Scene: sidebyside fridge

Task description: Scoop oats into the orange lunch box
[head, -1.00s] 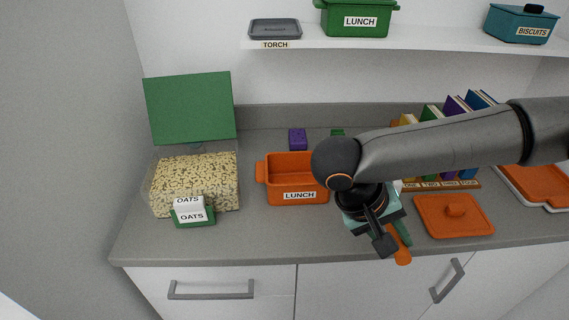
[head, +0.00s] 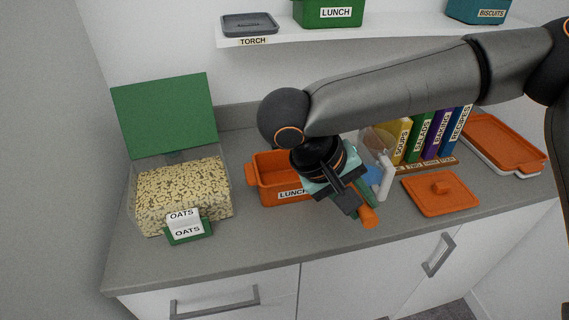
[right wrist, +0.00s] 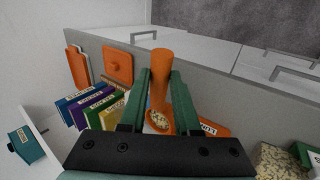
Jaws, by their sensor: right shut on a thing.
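The orange lunch box (head: 264,178), labelled LUNCH, stands open on the counter, its right part hidden behind my right gripper. My right gripper (head: 358,199) is in front of the box's right side. It is shut on the handle of an orange scoop (head: 369,217). In the right wrist view the scoop handle (right wrist: 159,62) stands between the fingers, and pale oats (right wrist: 158,120) show in its bowl, close to the lunch box (right wrist: 214,130). The clear oats bin (head: 222,203) stands at the left, full of oats, its green lid (head: 165,115) raised. My left gripper is not in view.
An orange lid (head: 440,193) lies on the counter at the right. A clear vessel with a white handle (head: 385,177) stands behind my gripper, beside labelled books (head: 420,137). A green OATS sign holder (head: 188,231) stands before the bin. An orange tray (head: 503,142) lies far right.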

